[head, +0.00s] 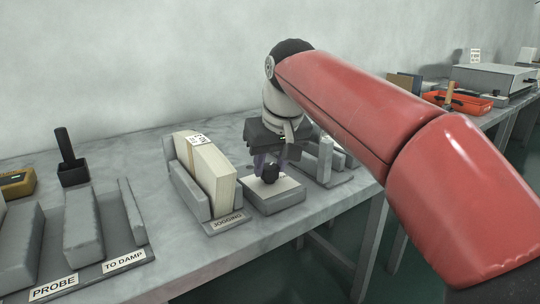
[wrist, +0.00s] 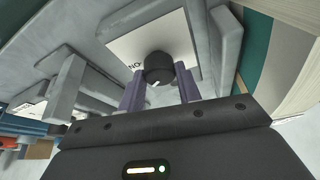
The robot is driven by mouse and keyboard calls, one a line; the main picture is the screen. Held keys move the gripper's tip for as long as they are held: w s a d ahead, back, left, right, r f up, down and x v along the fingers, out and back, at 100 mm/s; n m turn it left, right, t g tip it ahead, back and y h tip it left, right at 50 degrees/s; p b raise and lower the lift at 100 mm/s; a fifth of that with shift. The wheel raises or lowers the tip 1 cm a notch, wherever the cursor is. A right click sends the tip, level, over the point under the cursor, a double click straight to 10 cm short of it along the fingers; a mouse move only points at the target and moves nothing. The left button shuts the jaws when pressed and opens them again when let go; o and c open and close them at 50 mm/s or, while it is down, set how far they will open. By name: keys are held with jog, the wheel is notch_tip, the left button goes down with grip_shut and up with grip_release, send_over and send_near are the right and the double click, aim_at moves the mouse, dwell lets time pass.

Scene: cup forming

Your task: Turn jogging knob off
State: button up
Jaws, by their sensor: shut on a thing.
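The black jogging knob (head: 270,174) sits on a white plate on top of a grey box (head: 276,202), beside the rack labelled JOGGING. In the wrist view the knob (wrist: 158,66) shows a small white mark on its edge nearest my gripper. Lettering that looks like "NO" is partly visible left of the knob; the rest is hidden. My gripper (head: 269,168) comes down from above, its purple fingers on either side of the knob. In the wrist view my gripper (wrist: 160,77) is shut on it.
The JOGGING rack (head: 192,197) with a cream paper stack (head: 215,172) stands close on the left. Grey slotted blocks (head: 325,158) stand close on the right. Farther left are the PROBE and TO DAMP racks. An orange tray (head: 463,103) lies far right.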

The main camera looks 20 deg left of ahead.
jog(key=n+g+p, duration=0.1)
jog(key=n, duration=0.1)
jog(key=n+y+p, duration=0.1)
jog(key=n, duration=0.2)
jog(key=shift+w+d+r+n+g, duration=0.1)
jog(key=shift+w+n+g, duration=0.05)
jog(key=shift+n+g, duration=0.2)
jog(key=n+g, duration=0.1)
jog(key=n, duration=0.1)
jog(key=n+g, duration=0.1)
jog(key=n, duration=0.2)
jog(key=shift+w+n+y, duration=0.15)
jog(key=shift+n+y, duration=0.1)
jog(key=shift+y, duration=0.15)
jog(key=o, duration=1)
jog(key=v, duration=0.7)
jog(key=shift+r, duration=0.35)
jog(key=shift+d, duration=0.2)
